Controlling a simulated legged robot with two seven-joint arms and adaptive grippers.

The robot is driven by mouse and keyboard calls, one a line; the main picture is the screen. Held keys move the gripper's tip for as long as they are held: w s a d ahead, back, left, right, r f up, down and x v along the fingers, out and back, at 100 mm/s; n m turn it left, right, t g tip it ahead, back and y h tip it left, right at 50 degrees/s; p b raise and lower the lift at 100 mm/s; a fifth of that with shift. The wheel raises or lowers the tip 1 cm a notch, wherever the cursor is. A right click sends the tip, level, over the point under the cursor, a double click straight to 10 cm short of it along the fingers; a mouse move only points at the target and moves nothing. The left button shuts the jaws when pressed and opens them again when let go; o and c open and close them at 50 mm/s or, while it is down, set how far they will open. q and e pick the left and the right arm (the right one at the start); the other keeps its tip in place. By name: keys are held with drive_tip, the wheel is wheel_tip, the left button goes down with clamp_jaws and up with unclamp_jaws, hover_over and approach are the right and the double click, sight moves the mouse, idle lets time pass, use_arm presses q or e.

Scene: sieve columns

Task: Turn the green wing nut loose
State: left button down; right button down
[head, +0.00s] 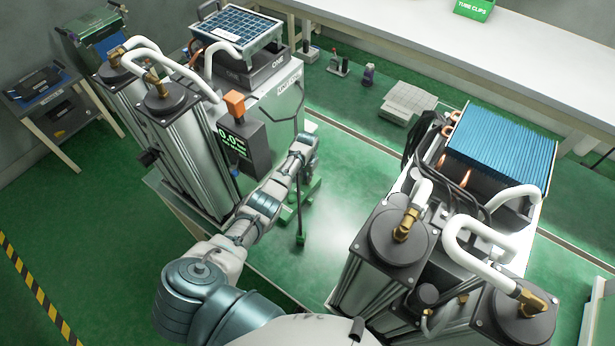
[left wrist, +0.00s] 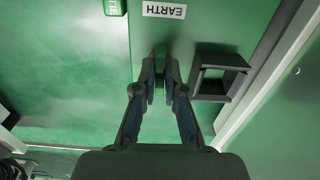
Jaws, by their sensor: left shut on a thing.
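My left gripper (left wrist: 160,75) has its two fingertips almost together, pointing at a green surface just below a white label reading EARTH (left wrist: 164,10). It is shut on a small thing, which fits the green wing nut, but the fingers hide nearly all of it. In the head view my left arm reaches out from the bottom left, and the left gripper (head: 308,142) is beside the machine with the lit display (head: 234,142). The wing nut itself does not show clearly in the head view. My right gripper is not in view.
A dark square frame (left wrist: 218,76) stands right of the fingers, and a green tag (left wrist: 115,7) is at upper left. In the head view, metal columns (head: 180,130) stand left of the arm. Another unit with a blue finned block (head: 500,150) stands right.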

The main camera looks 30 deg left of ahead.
use_arm(q)
drive_tip(key=shift+r+n, duration=0.1)
drive_tip(key=shift+n, duration=0.4)
drive_tip(key=shift+n+p, duration=0.3)
drive_tip(key=shift+p, duration=0.1)
drive_tip(key=n+p, duration=0.1)
drive_tip(key=n, duration=0.1)
drive_tip(key=shift+a+n, duration=0.1)
drive_tip(key=shift+n, duration=0.3)
drive_tip(key=n, duration=0.3)
drive_tip(key=shift+w+n+p, duration=0.1)
drive_tip(key=shift+n+p, duration=0.2)
drive_tip(key=shift+p, duration=0.05)
drive_tip(key=n, duration=0.7)
drive_tip(key=shift+n+p, duration=0.3)
drive_tip(key=shift+p, duration=0.05)
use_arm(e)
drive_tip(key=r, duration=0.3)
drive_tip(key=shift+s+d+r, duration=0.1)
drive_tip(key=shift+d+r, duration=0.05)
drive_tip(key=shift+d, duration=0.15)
use_arm(q)
drive_tip(key=shift+w, duration=0.1)
